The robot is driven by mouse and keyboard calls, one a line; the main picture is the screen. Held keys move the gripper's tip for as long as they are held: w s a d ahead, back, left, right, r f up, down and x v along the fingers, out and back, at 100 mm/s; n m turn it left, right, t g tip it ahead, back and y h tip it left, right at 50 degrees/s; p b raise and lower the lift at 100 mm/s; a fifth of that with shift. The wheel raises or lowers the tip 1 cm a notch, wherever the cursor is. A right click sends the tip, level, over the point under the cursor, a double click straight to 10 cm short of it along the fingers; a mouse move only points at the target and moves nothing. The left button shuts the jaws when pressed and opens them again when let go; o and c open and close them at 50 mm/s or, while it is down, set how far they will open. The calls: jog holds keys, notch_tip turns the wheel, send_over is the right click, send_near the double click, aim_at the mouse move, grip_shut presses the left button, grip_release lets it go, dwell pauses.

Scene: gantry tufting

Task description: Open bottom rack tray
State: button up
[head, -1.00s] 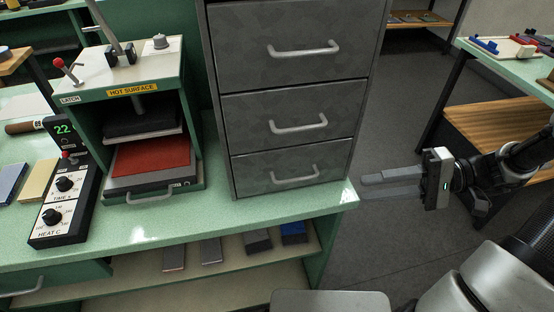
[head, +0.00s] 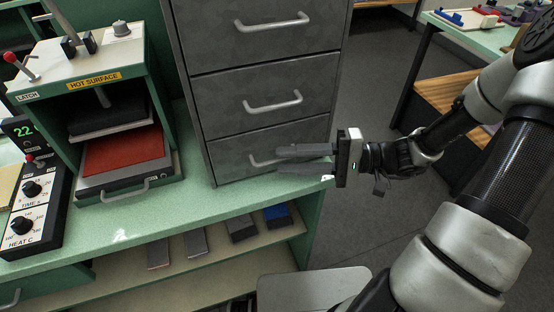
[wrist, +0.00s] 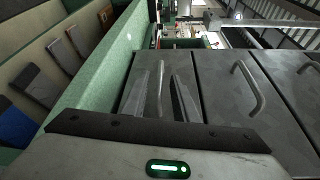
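The grey metal rack (head: 262,45) stands on the green bench with its trays stacked one above another. Its bottom tray (head: 229,160) is closed, with its front flush with the trays above. The tray's bar handle (head: 257,163) shows at its left end, and the rest is hidden behind my gripper (head: 280,159). My gripper is open and points left at the tray front. In the wrist view, the handle (wrist: 160,90) appears between my two spread fingers (wrist: 160,84). I cannot tell whether either finger touches it.
The green bench top (head: 150,222) runs under the rack, close below my gripper. A heat press (head: 98,75) stands left of the rack. Several flat blocks lie on the shelf (head: 285,235) below. Open floor (head: 375,115) lies to the right.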

aim_at(277, 159)
jog(key=shift+w+a+f, duration=0.1)
jog(key=shift+w+a, duration=0.1)
jog(key=shift+a, duration=1.4)
grip_shut()
